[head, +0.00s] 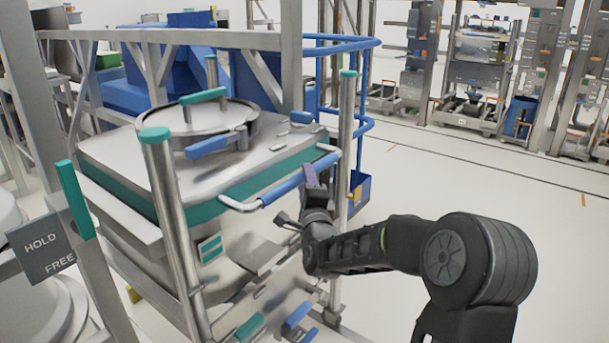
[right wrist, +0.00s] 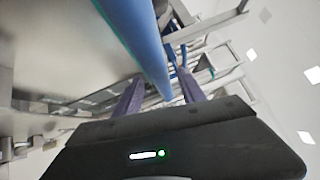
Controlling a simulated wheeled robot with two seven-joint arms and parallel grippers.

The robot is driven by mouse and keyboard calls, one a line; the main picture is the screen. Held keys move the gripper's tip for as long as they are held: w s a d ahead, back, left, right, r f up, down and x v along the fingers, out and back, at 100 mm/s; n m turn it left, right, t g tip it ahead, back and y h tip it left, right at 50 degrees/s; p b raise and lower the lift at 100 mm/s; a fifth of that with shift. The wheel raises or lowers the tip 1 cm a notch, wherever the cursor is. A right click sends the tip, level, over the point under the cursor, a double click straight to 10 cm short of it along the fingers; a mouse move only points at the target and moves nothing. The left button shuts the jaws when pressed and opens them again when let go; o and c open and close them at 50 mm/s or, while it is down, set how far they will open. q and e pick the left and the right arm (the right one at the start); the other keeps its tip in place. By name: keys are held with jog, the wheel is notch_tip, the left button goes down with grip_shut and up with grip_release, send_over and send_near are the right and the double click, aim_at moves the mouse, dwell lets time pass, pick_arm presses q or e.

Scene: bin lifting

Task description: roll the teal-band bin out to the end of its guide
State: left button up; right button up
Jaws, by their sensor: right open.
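The teal-band bin (head: 265,228) is a steel bin with a teal band below its top, standing inside a metal frame in the head view. A push bar with a blue grip (head: 283,188) sticks out from its front side. My right gripper (head: 313,178) is at the right part of this bar. In the right wrist view the blue bar (right wrist: 148,45) runs between the two purple fingers (right wrist: 160,92). The jaws are open around it, and I cannot tell if they touch it. My left gripper is not in view.
Steel posts with teal caps (head: 155,134) (head: 347,75) stand at the bin's front corners. A teal lever (head: 74,198) stands beside a HOLD/FREE plate (head: 41,247) at the left. Teal and blue pedals (head: 297,315) sit low in front. Open floor lies to the right.

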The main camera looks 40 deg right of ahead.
jog(key=shift+x, duration=1.45)
jog(key=shift+c, duration=0.6)
grip_shut()
